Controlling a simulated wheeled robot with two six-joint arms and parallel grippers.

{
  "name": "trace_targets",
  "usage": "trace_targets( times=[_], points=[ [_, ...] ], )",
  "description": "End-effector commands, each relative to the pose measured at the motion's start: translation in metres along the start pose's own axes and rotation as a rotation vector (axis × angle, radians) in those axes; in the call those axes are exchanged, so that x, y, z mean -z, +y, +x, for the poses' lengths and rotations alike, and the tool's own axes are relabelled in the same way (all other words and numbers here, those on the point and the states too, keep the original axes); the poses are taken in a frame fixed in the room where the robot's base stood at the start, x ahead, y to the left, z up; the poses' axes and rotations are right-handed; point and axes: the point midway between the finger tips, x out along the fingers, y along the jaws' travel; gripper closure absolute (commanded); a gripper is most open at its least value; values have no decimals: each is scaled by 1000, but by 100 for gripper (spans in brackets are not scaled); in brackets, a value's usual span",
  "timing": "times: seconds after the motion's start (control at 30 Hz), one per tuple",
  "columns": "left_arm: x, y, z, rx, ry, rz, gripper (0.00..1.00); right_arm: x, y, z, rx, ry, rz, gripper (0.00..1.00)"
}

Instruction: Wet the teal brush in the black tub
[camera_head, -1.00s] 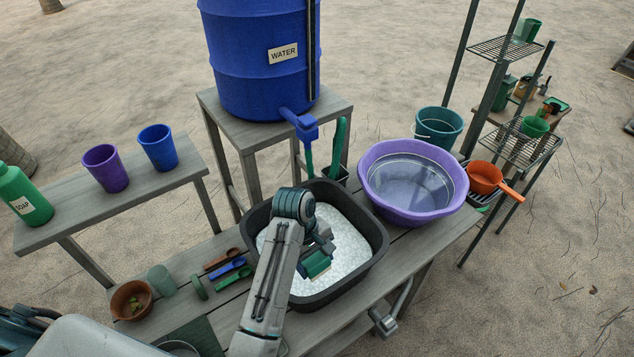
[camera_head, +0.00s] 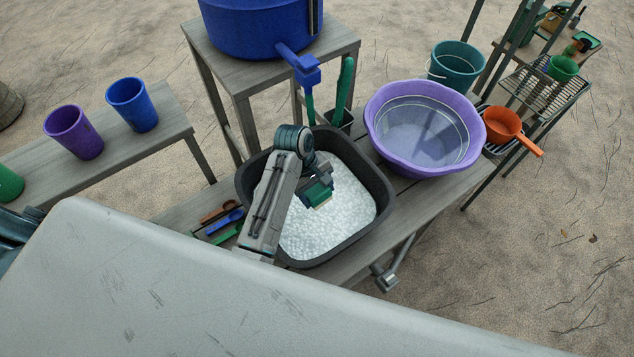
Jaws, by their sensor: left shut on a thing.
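The black tub (camera_head: 381,222) stands on the plank table, filled with white, bubbly foam (camera_head: 330,231). My left gripper (camera_head: 316,181) is over the inside of the tub, shut on the teal brush (camera_head: 318,194). The brush shows as a small teal-green block with a pale tan lower edge. It appears just above or at the foam; I cannot tell whether it touches. My left forearm hides the tub's left part. My right gripper is not in view.
A purple basin (camera_head: 425,128) of water stands right of the tub. Behind are a blue water barrel (camera_head: 255,30) with a tap (camera_head: 300,68) and a green-handled tool in a holder. A grey part of mine covers the foreground.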

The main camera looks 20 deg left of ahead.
Motion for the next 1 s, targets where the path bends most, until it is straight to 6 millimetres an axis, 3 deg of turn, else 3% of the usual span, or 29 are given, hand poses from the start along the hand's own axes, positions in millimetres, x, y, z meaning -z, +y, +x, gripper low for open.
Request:
trace_targets(
  times=[0.17,0.5,0.6,1.0],
  points=[
    [6,-5,25,3,-2,-1,57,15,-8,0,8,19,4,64],
    [19,-12,70,2,-1,-1,57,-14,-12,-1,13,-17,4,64],
    [22,-13,82,2,-1,-1,57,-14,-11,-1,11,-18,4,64],
    [28,-16,103,0,0,0,57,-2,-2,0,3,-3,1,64]
  ],
)
